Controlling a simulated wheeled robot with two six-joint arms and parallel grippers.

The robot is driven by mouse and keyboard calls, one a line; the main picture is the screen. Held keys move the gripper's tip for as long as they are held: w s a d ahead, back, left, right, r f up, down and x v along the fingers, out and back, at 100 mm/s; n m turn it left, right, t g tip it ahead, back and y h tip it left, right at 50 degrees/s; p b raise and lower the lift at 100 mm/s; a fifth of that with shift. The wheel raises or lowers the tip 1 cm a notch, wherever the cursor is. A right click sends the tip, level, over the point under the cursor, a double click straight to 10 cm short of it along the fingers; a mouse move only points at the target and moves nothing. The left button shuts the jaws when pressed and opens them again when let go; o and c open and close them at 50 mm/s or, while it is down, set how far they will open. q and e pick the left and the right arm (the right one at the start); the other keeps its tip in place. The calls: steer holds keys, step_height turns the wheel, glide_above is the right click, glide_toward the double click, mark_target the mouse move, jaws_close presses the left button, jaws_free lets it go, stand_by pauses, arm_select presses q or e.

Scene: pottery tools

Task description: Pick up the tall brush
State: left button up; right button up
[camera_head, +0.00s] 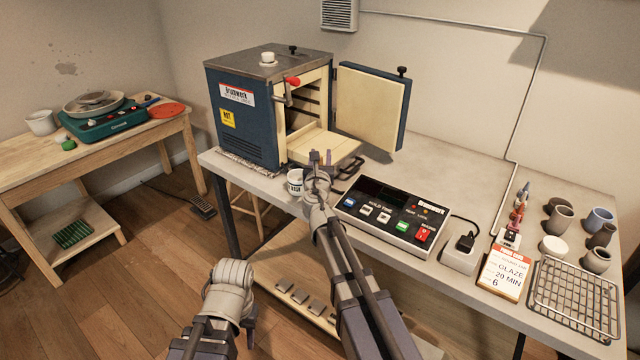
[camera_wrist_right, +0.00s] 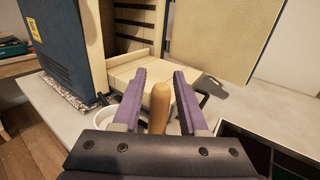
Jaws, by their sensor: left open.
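In the right wrist view, an upright rounded wooden handle (camera_wrist_right: 160,106), likely the tall brush, stands between the two purple fingers of my right gripper (camera_wrist_right: 160,85). The fingers are apart, with a gap on each side of the handle. The handle's lower part is hidden by the gripper body. A white cup (camera_wrist_right: 108,128) is partly hidden behind the left finger. In the head view my right gripper (camera_head: 320,160) is above the table beside the white cup (camera_head: 295,182), and I cannot make out the brush there. My left gripper (camera_head: 252,325) is open and empty, low in front of the table.
The blue kiln (camera_head: 243,125) stands just behind with its door (camera_head: 370,105) open and a pale slab (camera_head: 325,147) jutting out. A control box (camera_head: 395,213) lies right of my right gripper. Pots, a glaze card (camera_head: 503,275) and a wire rack (camera_head: 575,300) fill the table's right end.

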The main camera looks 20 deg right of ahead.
jaws_close()
stand_by(1.1)
